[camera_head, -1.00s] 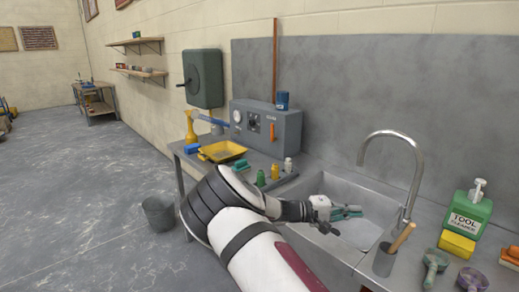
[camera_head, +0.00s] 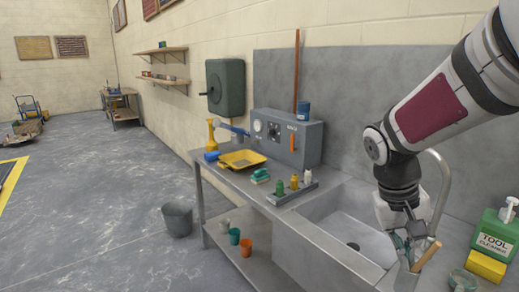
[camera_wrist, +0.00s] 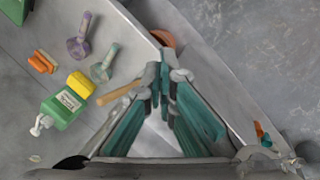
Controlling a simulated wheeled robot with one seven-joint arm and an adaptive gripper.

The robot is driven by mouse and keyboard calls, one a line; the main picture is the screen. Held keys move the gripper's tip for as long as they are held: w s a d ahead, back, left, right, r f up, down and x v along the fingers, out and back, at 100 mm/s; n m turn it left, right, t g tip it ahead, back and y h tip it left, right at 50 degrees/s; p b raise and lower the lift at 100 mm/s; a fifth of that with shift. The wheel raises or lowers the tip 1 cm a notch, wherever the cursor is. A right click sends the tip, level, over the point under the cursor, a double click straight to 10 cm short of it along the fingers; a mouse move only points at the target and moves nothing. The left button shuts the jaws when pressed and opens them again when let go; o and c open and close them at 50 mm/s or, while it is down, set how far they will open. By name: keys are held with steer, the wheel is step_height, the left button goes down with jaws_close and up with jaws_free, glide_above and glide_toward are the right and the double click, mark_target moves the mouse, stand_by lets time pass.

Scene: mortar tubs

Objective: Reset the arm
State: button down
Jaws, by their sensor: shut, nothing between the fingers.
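My gripper (camera_head: 408,242) hangs down from my raised arm at the right of the head view, at the right end of the sink and in front of the tap. In the wrist view, my gripper (camera_wrist: 165,78) shows its two teal-padded fingers coming together at the tips. It is shut and empty. The lower part of the gripper is close to a wooden handle (camera_head: 427,255) in the head view, and I cannot tell whether they touch. The wooden handle also shows in the wrist view (camera_wrist: 118,93), left of the fingertips.
The steel sink (camera_head: 335,215) has a curved tap (camera_head: 444,180), partly hidden by my arm. A green soap bottle (camera_head: 492,232) and yellow sponge (camera_head: 485,267) stand at right. A yellow tray (camera_head: 242,159) lies on the left bench. A bucket (camera_head: 177,218) stands on open floor.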

steer(key=s+a+r+n+t+y, duration=0.1)
steer(key=s+a+r+t, duration=0.1)
steer(key=s, duration=0.5)
steer(key=s+a+r+n+t+y, duration=0.1)
steer(key=s+a+r+t+y, duration=0.1)
steer(key=s+a, duration=0.4)
step_height(320, 180, up, 3)
steer(key=shift+s+a+f+t, duration=0.2)
steer(key=shift+s+a+t, duration=0.3)
steer(key=shift+s, duration=0.7)
steer(key=shift+d, duration=0.15)
